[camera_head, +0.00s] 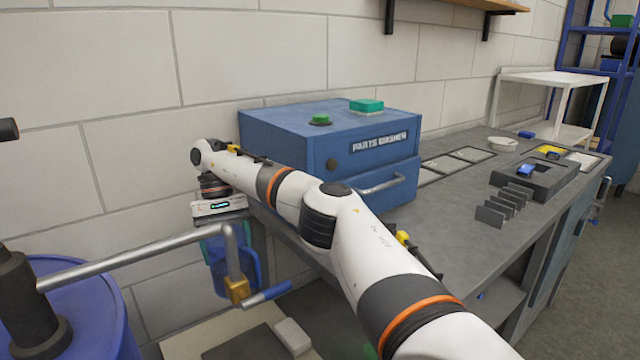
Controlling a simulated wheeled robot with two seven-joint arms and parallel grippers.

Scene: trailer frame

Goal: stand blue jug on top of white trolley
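The blue jug (246,268) is at the left, low beside the near end of the bench, partly hidden behind a grey pipe. My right arm reaches across from the lower right, and its gripper (216,228) points down at the top of the jug. The fingers are small and overlap the jug in the picture, so I cannot tell whether they grip it. The white trolley (552,80) stands at the far upper right past the bench, its top looking bare. My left gripper is not in view.
The grey pipe (140,258) with a brass outlet runs from a pump on a blue drum (95,310). A blue parts washer (325,150) stands on the grey bench (440,225). A slotted rack (500,205) and trays are farther along. A blue shelf rack (575,45) is behind the trolley.

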